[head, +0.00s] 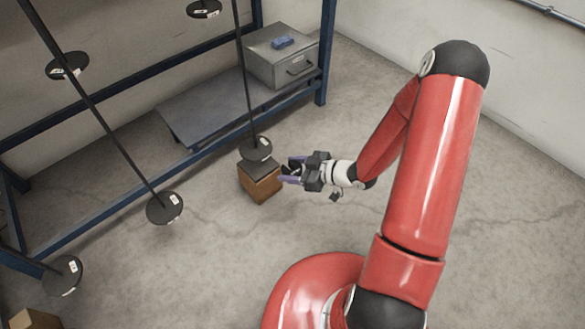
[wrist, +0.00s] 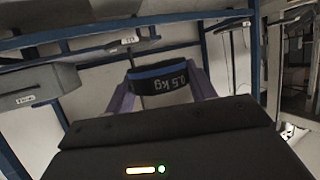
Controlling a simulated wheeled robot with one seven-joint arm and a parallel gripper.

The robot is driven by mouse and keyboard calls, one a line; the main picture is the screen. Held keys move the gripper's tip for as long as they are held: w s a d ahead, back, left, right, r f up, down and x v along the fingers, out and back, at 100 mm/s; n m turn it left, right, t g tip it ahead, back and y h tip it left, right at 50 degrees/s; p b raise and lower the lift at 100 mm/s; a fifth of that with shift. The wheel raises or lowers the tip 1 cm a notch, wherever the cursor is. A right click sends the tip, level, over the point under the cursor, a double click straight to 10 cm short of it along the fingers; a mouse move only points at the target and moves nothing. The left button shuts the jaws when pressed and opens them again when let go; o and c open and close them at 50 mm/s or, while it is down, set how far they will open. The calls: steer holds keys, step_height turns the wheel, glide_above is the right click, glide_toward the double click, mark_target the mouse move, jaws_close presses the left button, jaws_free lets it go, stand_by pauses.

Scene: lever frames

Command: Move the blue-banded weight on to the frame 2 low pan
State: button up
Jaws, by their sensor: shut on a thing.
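My gripper (head: 290,171) has purple fingers and is shut on the blue-banded weight. The weight (wrist: 160,77) is black with a blue band and upside-down "kg" lettering, and sits between the purple fingers in the wrist view. In the head view it is mostly hidden by the fingers. Just left of the gripper, a black hanging pan (head: 257,149) is at the end of a rod, close above a wooden block with a dark top (head: 261,184). Another low pan (head: 164,208) hangs further left. The pan labels are too small to read, so I cannot tell which is frame 2's.
More black discs hang at the upper left (head: 67,65), top (head: 204,9) and lower left (head: 62,275). A blue frame (head: 150,77) stands behind them. A grey box (head: 283,58) with a blue item (head: 283,42) stands on its shelf. Floor is clear right of the block.

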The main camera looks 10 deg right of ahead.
steer(key=shift+s, duration=0.1)
steer(key=s+d, duration=0.3)
steer(key=s, duration=0.2)
steer(key=shift+d, duration=0.3)
stand_by(0.6)
steer(key=shift+s, duration=0.1)
steer(key=shift+r+p, duration=0.1)
steer(key=shift+p, duration=0.2)
steer(key=shift+r+p, duration=1.3)
steer(key=shift+r, duration=0.2)
